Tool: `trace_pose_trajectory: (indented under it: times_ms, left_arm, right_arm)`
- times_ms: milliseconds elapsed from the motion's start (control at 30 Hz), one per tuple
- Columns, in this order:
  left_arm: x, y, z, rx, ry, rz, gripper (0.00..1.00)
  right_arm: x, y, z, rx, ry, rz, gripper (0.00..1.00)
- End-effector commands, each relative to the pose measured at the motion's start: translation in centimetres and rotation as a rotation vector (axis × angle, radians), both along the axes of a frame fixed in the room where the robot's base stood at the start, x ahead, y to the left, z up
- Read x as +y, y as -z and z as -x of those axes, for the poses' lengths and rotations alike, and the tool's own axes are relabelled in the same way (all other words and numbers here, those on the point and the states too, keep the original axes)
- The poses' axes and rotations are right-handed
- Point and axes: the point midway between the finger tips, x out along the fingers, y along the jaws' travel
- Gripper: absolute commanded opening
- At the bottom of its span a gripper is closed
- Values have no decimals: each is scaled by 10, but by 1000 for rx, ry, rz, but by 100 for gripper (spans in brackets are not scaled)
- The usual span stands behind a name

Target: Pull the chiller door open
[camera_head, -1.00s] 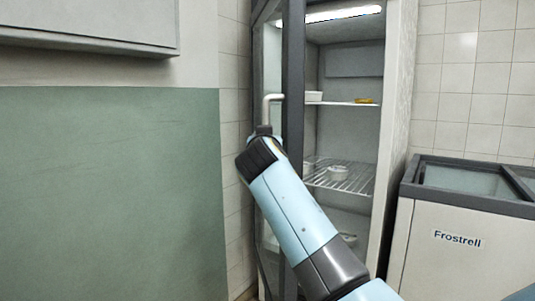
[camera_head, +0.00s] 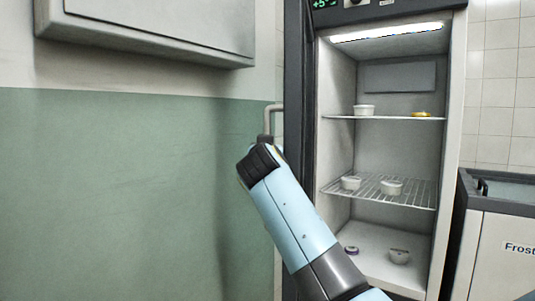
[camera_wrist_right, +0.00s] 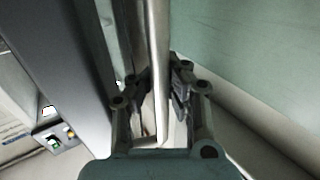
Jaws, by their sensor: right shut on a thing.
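The chiller (camera_head: 456,130) stands open in the head view, its lit inside and shelves in plain sight. Its dark-framed door (camera_head: 297,120) is swung out at the left of the opening and shows nearly edge-on. The pale door handle (camera_head: 270,108) sticks out on the door's left side; it also runs as a long metal bar through the wrist view (camera_wrist_right: 158,50). My right gripper (camera_head: 264,138) is shut on this handle, with a finger on each side of the bar in the right wrist view (camera_wrist_right: 160,92). My arm hides the lower door. My left gripper is not in view.
White bowls (camera_head: 391,187) and a yellow item (camera_head: 421,114) stand on the chiller shelves. A chest freezer (camera_head: 500,240) is at the right. A green and white wall (camera_head: 120,190) lies close to the left of the door, with a grey wall box (camera_head: 150,30) above.

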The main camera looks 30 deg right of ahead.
Motion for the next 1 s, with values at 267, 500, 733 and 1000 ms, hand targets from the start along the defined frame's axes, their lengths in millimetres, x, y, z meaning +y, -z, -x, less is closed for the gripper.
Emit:
trace_pose_trajectory:
  times_ms: [267,500,733,1000]
  left_arm:
    - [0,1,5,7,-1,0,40]
    - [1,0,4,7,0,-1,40]
    - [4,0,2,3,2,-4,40]
    - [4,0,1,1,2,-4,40]
  right_arm:
    - [5,7,-1,6,-11,-13,0]
    - [3,5,-1,3,-8,-10,27]
    - [2,2,-1,0,-6,-6,27]
    - [2,-32,-1,-7,-6,-8,27]
